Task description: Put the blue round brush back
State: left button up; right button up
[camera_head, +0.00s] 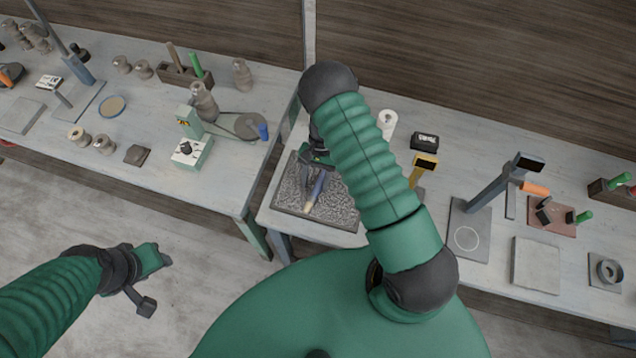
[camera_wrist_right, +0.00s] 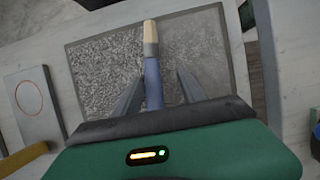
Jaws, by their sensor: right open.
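The blue round brush (camera_head: 318,187) has a blue handle and a pale tan end. It lies on a grey speckled tray (camera_head: 340,217) on the right-hand table. My right gripper (camera_head: 316,170) is over it, partly hidden by my arm. In the right wrist view the blue handle (camera_wrist_right: 153,86) runs between the two spread fingers (camera_wrist_right: 157,80), with the tan end pointing away from me. The gripper is open; I cannot tell whether a finger touches the handle. My left gripper (camera_head: 158,260) is over the floor at the left, away from the tables; its jaw gap is unclear.
A black box (camera_head: 424,141), a white roll (camera_head: 387,122) and a yellow stand (camera_head: 423,167) are right of the tray. A grey post stand (camera_head: 488,190) is further right. A wooden tool block (camera_head: 185,76) is on the left table. A gap separates the tables.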

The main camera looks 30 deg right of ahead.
jog(key=shift+w+a, duration=0.2)
jog(key=shift+a, duration=0.05)
jog(key=d, duration=0.3)
jog(key=s+d, duration=0.1)
jog(key=d, duration=0.1)
jog(key=shift+f, duration=0.25)
jog(key=c, duration=0.7)
jog(key=shift+c, duration=1)
jog(key=shift+a, duration=0.3)
grip_shut()
jog(key=shift+w+a, duration=0.3)
jog(key=shift+a, duration=0.75)
pick_arm(q)
jog(key=shift+d, duration=0.45)
